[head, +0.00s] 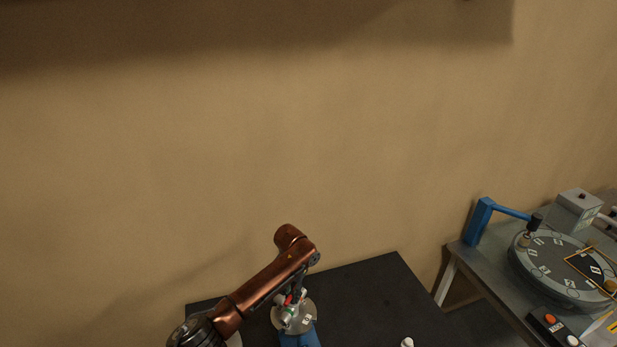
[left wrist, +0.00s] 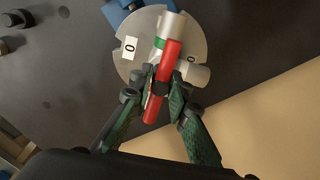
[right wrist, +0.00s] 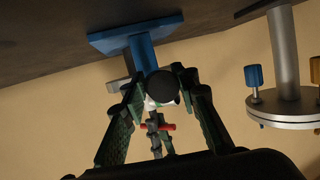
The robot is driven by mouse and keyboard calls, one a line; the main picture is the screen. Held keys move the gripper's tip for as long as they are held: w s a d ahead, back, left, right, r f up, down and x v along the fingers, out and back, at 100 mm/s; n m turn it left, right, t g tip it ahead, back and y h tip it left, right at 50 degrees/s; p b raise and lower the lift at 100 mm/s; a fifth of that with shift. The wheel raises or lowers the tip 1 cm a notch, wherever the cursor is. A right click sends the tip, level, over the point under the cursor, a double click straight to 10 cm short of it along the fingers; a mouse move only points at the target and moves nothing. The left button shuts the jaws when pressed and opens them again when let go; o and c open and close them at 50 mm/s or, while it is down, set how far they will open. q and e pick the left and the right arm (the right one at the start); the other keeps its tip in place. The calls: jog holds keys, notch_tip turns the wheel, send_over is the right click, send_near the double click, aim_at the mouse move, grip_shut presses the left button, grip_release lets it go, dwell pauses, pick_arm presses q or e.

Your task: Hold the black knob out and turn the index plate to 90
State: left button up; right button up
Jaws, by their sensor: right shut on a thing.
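The index plate (head: 287,319) is a pale grey disc on a blue stand (head: 298,340), low in the head view. In the left wrist view the plate (left wrist: 143,24) bears white number labels; the left one reads 0. A red bar (left wrist: 173,62) with a white cylinder crosses its face. My left gripper (left wrist: 163,82) has its fingers on either side of the red bar; whether they press on it is unclear. In the right wrist view my right gripper (right wrist: 157,82) is shut on the round black knob (right wrist: 164,86). The right gripper is out of the head view.
The stand is on a black table (head: 365,285) against a beige wall. A separate bench with a round dial (head: 545,265) is at far right.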

pick_arm(q)
jog(key=o, duration=0.4)
jog(key=shift+c, duration=0.2)
pick_arm(e)
jog(key=shift+s+f, duration=0.15)
jog(key=shift+f, duration=0.05)
pick_arm(q)
jog(key=shift+r, duration=0.1)
jog(key=shift+r, duration=2.2)
pick_arm(e)
jog(key=o, duration=1.2)
jog(key=shift+r, duration=0.15)
jog(key=shift+c, duration=0.2)
jog(key=shift+c, duration=0.7)
